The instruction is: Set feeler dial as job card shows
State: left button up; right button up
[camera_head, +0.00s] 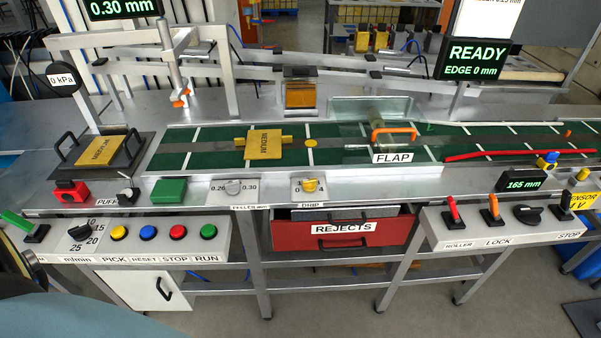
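The feeler dial (233,187) is a small grey knob on the front edge of the bench, between the printed marks 0.20 and 0.30. A feeler label (250,208) hangs below it. Its pointer direction is too small to tell. A black display (122,8) at the top left reads 0.30 mm. A white card (488,18) stands at the top right above the READY display; its text is mostly cut off by the frame, so I cannot read it surely. Neither gripper shows in the head view.
Yellow MEDIUM sheets lie on the left stack (97,150) and belt (265,145). The red REJECTS drawer (340,230) and button panel (150,249) stand below.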

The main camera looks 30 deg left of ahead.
aim_at(232, 187)
jog(key=z, duration=1.05)
jog(key=k, duration=0.85)
jog(key=u, duration=1.1)
jog(key=i, duration=0.5)
